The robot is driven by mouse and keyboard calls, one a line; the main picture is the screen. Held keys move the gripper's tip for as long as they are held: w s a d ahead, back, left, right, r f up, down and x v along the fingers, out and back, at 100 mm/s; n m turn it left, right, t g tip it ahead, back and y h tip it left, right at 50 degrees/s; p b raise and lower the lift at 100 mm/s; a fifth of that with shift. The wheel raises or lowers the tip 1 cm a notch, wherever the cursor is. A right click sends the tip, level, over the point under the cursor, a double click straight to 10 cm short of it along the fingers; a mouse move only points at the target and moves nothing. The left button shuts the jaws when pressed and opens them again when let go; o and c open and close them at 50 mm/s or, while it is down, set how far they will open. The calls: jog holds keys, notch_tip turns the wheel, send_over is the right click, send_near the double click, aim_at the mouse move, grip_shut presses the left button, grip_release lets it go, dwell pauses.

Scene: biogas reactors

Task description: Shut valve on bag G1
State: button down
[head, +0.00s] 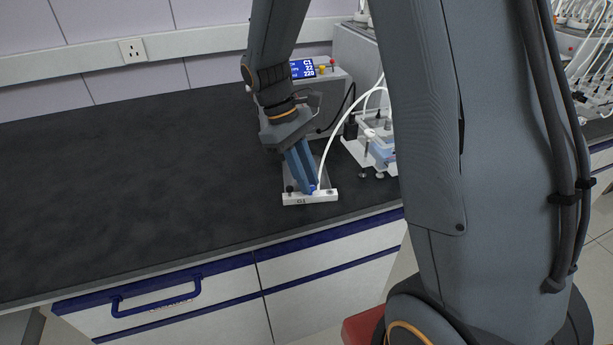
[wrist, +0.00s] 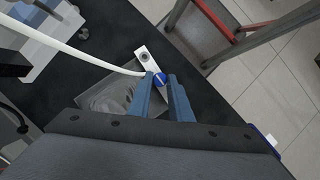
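The bag labelled G1 is a clear, flat bag that lies on the dark bench top, with a white bar (head: 296,199) along its front edge. The bag's film (wrist: 104,97) shows in the wrist view. A small blue valve (wrist: 160,79) sits on the bar, and a white tube (wrist: 92,62) runs to it. My gripper (head: 312,188) points down at the valve, its blue fingertips (wrist: 160,77) on either side of it. The fingers are apart with the valve between the tips; whether they press on it I cannot tell. The fingers partly hide the valve in the head view.
A unit with a blue display (head: 302,69) stands behind the bag. A clear-walled apparatus (head: 375,150) on a white base stands to the right. The bench's front edge is close to the bag. The bench top (head: 130,170) to the left is clear.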

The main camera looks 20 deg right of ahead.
jog(key=shift+w+m+y+p, duration=0.1)
jog(key=shift+m+y+p, duration=0.2)
jog(key=shift+m+p, duration=0.35)
jog(key=c, duration=1.6)
grip_release()
jog(key=shift+b+v, duration=0.7)
jog(key=shift+v, duration=3.25)
jog(key=s+f+m+t, duration=0.1)
jog(key=s+f+m, duration=0.1)
jog(key=s, duration=0.2)
jog(key=s+d+f+m+t+y, duration=0.1)
jog(key=s+f+m, duration=0.1)
jog(key=s, duration=0.2)
jog(key=s+f+m+t+y, duration=0.1)
jog(key=s+f+m+t, duration=0.1)
jog(key=s, duration=0.3)
jog(key=shift+s+d+f, duration=0.1)
jog(key=shift+d+f, duration=0.2)
